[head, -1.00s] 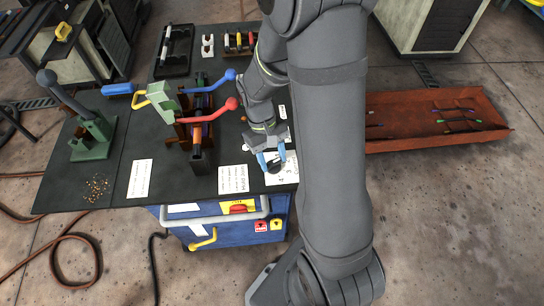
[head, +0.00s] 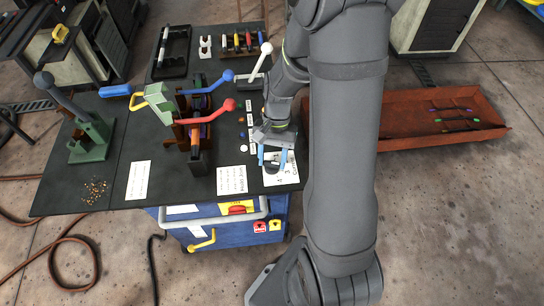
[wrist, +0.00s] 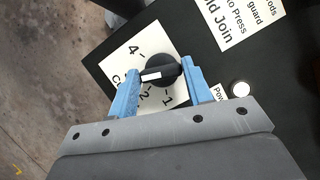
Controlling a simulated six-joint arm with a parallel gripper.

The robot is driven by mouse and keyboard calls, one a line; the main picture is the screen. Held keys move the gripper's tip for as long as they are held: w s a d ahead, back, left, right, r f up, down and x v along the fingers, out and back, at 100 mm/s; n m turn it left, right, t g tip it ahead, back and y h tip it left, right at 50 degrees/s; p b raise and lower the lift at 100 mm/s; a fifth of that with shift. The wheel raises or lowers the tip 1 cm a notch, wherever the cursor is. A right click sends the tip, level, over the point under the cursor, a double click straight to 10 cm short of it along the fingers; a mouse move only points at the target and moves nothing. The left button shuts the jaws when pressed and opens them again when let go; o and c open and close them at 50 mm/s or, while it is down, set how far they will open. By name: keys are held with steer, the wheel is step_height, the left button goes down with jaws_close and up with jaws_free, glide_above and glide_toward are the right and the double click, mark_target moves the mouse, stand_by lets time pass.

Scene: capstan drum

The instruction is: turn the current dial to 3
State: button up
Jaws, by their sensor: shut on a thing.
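The current dial is a black knob (wrist: 165,68) with a white pointer bar, on a white card (wrist: 118,66) printed with numbers. In the wrist view, 4, 2 and 1 show around it. The pointer aims left at my left-hand finger, between the 4 and the 2; the place between them is partly hidden by that finger. My gripper (wrist: 160,80) has its two blue fingers closed on opposite ends of the knob's grip bar. In the head view my gripper (head: 272,158) is at the bench's front right corner, over the card (head: 286,178).
A red lever (head: 210,114), a blue lever (head: 210,86) and a white-knobbed lever (head: 258,66) stand left of and behind my arm. A white text card (head: 231,180) lies beside the dial. A rusty tray (head: 400,130) is on the floor at right.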

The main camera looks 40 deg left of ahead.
steer(key=shift+w+m, duration=0.1)
steer(key=shift+m, duration=0.3)
steer(key=o, duration=1)
steer(key=v, duration=1.7)
steer(key=shift+d+r, duration=0.15)
steer(key=shift+r, duration=0.1)
steer(key=x, duration=1.7)
steer(key=shift+f, duration=0.3)
